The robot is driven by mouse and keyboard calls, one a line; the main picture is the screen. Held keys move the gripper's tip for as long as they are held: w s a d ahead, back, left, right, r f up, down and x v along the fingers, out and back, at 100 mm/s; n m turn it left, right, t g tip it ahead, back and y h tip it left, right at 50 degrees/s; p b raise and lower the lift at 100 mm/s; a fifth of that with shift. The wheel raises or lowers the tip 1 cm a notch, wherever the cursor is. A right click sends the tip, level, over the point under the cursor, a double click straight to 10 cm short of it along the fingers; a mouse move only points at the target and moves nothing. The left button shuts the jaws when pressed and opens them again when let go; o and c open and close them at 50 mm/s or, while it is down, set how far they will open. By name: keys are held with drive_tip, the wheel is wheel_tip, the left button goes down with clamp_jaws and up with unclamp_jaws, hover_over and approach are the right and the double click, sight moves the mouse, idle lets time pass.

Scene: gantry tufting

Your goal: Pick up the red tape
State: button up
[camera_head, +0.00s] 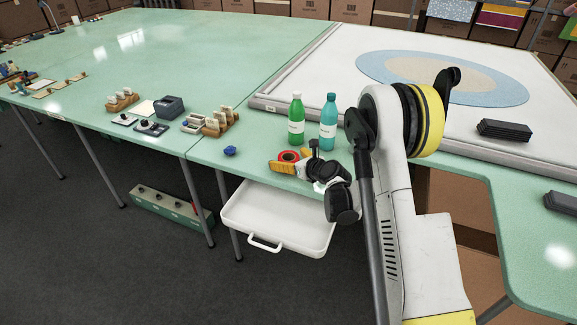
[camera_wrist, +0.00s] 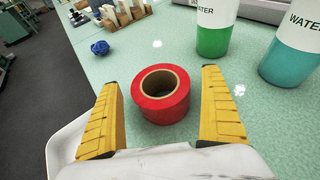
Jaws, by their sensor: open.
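The red tape (camera_wrist: 161,104) is a roll with a brown core. It lies flat on the green table (camera_head: 255,160), near the front edge. In the head view the red tape (camera_head: 288,156) shows just beyond my gripper (camera_head: 289,160) and is partly covered by it. In the wrist view my gripper (camera_wrist: 162,85) is open, with one yellow finger on each side of the roll. There are gaps between the roll and both fingers, the left one narrower. The gripper holds nothing.
A green bottle (camera_head: 296,120) and a teal bottle (camera_head: 328,122) stand behind the tape. A blue crumpled ball (camera_head: 230,151) lies to its left. A white tray (camera_head: 278,212) sits below the table's front edge. Wooden holders (camera_head: 220,122) stand farther left.

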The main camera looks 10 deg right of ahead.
drive_tip(key=shift+w, duration=0.15)
drive_tip(key=c, duration=1.3)
drive_tip(key=shift+r, duration=0.1)
